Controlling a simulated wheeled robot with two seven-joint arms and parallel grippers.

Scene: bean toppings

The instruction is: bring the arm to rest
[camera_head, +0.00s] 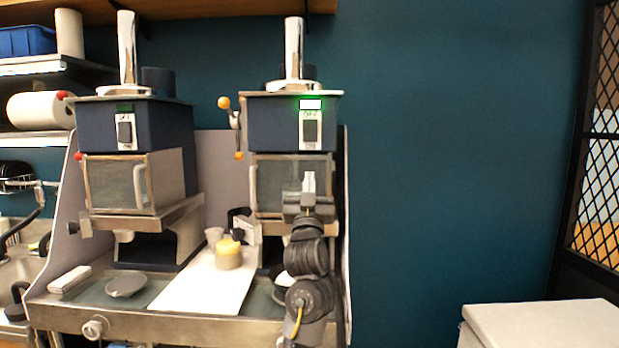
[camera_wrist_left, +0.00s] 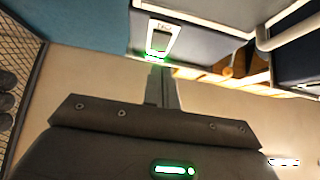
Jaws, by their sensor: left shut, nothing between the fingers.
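My left gripper (camera_head: 308,184) points up in front of the right-hand machine (camera_head: 272,122), over its clear front box. Its two fingers are together with nothing between them. In the left wrist view the shut fingers (camera_wrist_left: 161,88) point towards the machine's switch panel (camera_wrist_left: 158,40), which has a green light. I cannot tell from these views whether the fingers touch the machine. My left arm hides part of the machine's lower right side and the tray below. My right gripper is not in either view.
A second machine (camera_head: 135,150) stands to the left. Between them a white board (camera_head: 205,285) carries a yellow-topped container (camera_head: 228,255). A small dish (camera_head: 126,284) lies below the left machine. A white box top (camera_head: 545,325) is at the lower right. The space before the blue wall is clear.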

